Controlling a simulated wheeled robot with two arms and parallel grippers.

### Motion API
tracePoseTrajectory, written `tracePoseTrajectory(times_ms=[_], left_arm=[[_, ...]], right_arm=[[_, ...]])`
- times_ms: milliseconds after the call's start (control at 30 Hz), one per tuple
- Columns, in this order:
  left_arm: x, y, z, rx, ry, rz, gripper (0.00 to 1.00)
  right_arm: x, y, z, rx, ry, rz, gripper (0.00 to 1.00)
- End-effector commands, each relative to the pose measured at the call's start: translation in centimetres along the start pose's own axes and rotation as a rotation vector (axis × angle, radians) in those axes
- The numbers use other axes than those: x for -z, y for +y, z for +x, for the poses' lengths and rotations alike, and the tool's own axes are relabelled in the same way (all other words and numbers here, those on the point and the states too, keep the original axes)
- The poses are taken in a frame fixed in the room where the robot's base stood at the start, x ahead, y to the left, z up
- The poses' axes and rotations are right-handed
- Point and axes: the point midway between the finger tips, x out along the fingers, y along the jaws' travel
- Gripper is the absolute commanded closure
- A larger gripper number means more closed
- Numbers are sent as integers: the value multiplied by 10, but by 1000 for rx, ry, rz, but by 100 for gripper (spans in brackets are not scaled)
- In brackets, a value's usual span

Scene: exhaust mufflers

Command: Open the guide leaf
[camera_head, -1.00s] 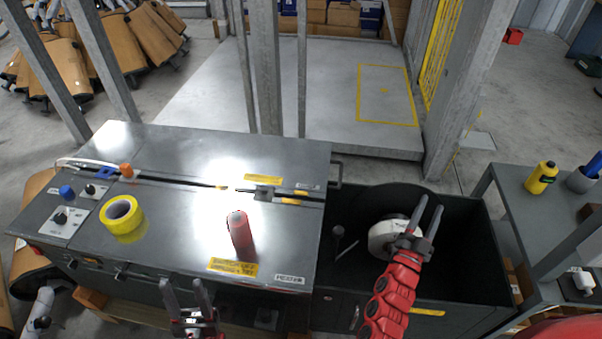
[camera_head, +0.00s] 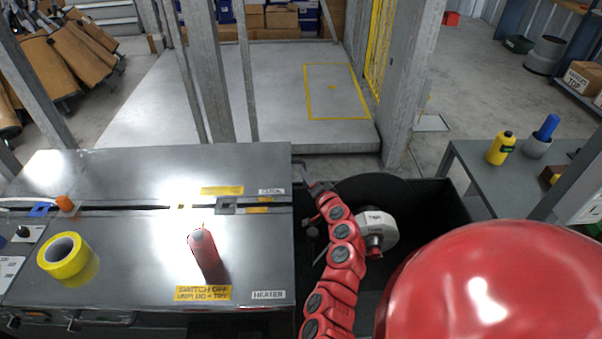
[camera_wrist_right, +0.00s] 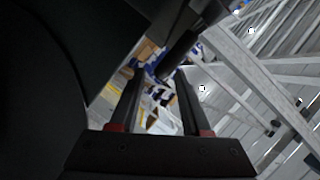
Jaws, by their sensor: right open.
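A grey metal bench (camera_head: 120,240) fills the left of the head view, its top split by a slot. I cannot tell for certain which part is the guide leaf. A dark handle (camera_head: 299,163) projects from the bench top's right edge. My right gripper (camera_head: 306,174) is beside this handle, its fingers small and partly hidden by its wrist. In the right wrist view its two fingers (camera_wrist_right: 159,80) are apart, with a dark bar (camera_wrist_right: 183,51) just past their tips. I cannot tell whether they touch it. My left gripper is out of view.
A black bin (camera_head: 437,205) with a white round part (camera_head: 377,229) lies to the right. A side table (camera_head: 470,160) holds a yellow bottle (camera_head: 501,148). Grey posts (camera_head: 205,70) rise behind.

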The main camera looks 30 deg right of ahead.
Motion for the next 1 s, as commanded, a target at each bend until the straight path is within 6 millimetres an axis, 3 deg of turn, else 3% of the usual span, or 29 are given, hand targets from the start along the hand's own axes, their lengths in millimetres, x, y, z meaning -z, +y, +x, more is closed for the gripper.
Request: tracePoseTrajectory(times_ms=[300,700,967,1000], left_arm=[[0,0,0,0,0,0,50],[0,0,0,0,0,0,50],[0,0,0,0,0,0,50],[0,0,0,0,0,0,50]], right_arm=[[0,1,34,-1,-1,-1,53],[0,1,39,-2,2,0,53],[0,1,39,-2,2,0,100],[0,1,39,-2,2,0,100]])
